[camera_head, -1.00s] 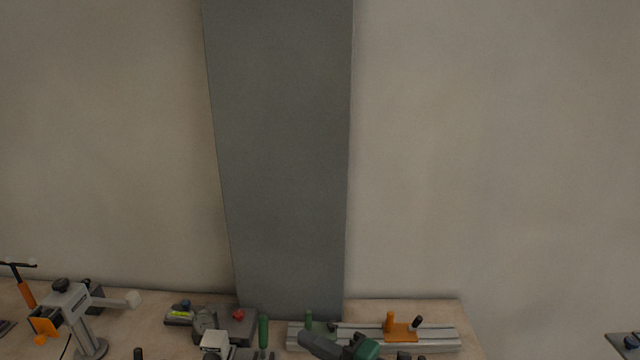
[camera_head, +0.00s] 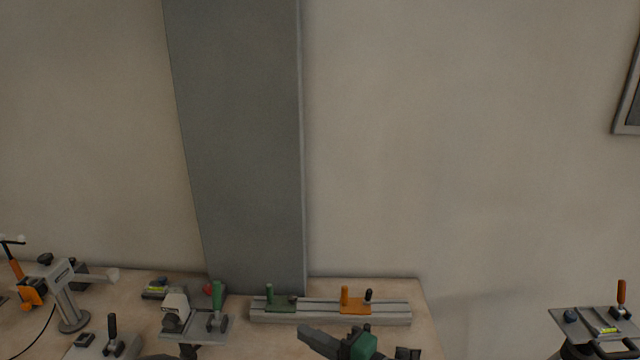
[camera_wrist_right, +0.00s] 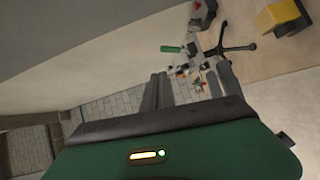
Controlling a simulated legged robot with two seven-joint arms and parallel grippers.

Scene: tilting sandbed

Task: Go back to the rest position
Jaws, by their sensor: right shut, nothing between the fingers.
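My right gripper (camera_head: 306,333) shows at the bottom of the head view, dark grey with a green body behind it. Its fingers are together and empty. It appears in front of the near edge of the grey rail. In the right wrist view the closed dark fingers (camera_wrist_right: 158,92) stick out beyond my green wrist housing, with a blurred cluttered floor or bench area behind them. My left gripper is not in view.
A wooden bench holds a grey rail (camera_head: 330,311) with green and orange sliders. A tilting device (camera_head: 196,322) and a grey-orange stand (camera_head: 66,295) are at left. Another plate with a level (camera_head: 597,323) is at far right. A grey panel (camera_head: 240,150) rises behind.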

